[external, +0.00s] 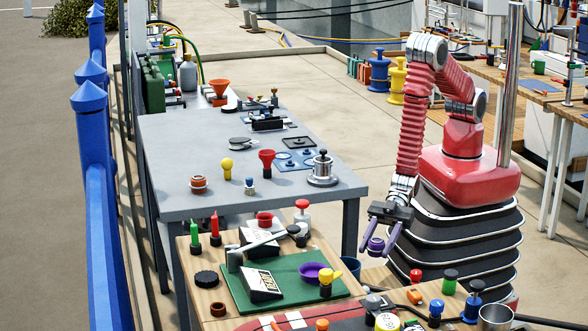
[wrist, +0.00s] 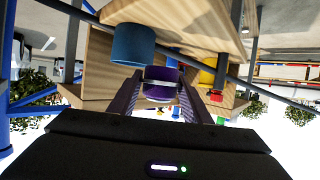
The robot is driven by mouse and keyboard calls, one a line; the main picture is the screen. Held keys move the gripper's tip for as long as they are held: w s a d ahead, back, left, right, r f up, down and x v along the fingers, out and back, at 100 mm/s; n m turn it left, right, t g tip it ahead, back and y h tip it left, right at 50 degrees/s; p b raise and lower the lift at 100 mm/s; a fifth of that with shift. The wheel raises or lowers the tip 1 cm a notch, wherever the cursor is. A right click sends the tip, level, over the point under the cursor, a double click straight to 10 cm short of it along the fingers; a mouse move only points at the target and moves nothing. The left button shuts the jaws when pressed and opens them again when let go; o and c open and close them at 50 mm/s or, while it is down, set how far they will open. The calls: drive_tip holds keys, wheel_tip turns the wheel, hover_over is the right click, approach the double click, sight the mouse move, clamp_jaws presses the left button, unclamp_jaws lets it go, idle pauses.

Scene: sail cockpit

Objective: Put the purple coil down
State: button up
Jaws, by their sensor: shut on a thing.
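My gripper (external: 379,240) hangs at the right of the wooden table, jaws shut on the purple coil (external: 376,246). In the wrist view the coil (wrist: 161,74) sits between the two fingers (wrist: 162,92), its round side showing. The fingers cover part of it. In the external view it appears in the air beyond the table's right edge, with no surface touching it. A separate purple dish (external: 316,271) lies on the green mat (external: 282,291).
The grey table (external: 180,150) behind has bare patches between small items. Red, green and blue-topped items (external: 449,281) stand in front.

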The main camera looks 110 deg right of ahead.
drive_tip(key=shift+r, duration=1.4)
wheel_tip(320, 180, up, 24)
drive_tip(key=w+d+r+m+t+h, duration=0.2)
drive_tip(key=w+d, duration=1.9)
drive_tip(key=w, duration=0.1)
drive_tip(key=w+d+f+m+h, duration=0.1)
drive_tip(key=w+d, duration=0.3)
drive_tip(key=d, duration=1)
drive_tip(key=w+d+f+m+h, duration=0.1)
drive_tip(key=w+d+m+h, duration=0.15)
drive_tip(key=d, duration=1.15)
drive_tip(key=shift+n+t+y, duration=0.4)
drive_tip(key=shift+n+y, duration=0.05)
drive_tip(key=f, duration=0.3)
drive_tip(key=w+f, duration=0.1)
drive_tip(key=f, duration=0.1)
